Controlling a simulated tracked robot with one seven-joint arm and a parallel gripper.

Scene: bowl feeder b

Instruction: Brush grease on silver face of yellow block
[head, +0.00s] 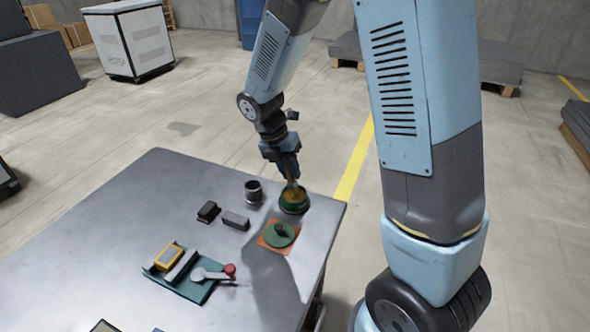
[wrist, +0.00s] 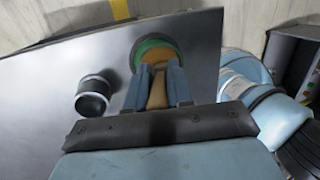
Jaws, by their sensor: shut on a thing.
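My gripper (head: 290,172) is shut on the wooden handle of a brush (head: 291,187), above the far right corner of the table. The brush handle also shows between the fingers in the wrist view (wrist: 157,92). The brush's lower end is at a green round pot (head: 294,204) with a brownish inside; I cannot tell whether the bristles touch the grease. The yellow block (head: 168,257) sits on a teal fixture (head: 190,289) at the table's front middle, beside a grey bar. Its silver face is too small to make out.
A lever with a red knob (head: 230,269) is on the fixture. A green lid with a dark knob (head: 279,235) lies on an orange mat (head: 262,244). A dark cylinder (head: 253,193), a black block (head: 208,211) and a grey block (head: 236,221) stand nearby. The table's left part is clear.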

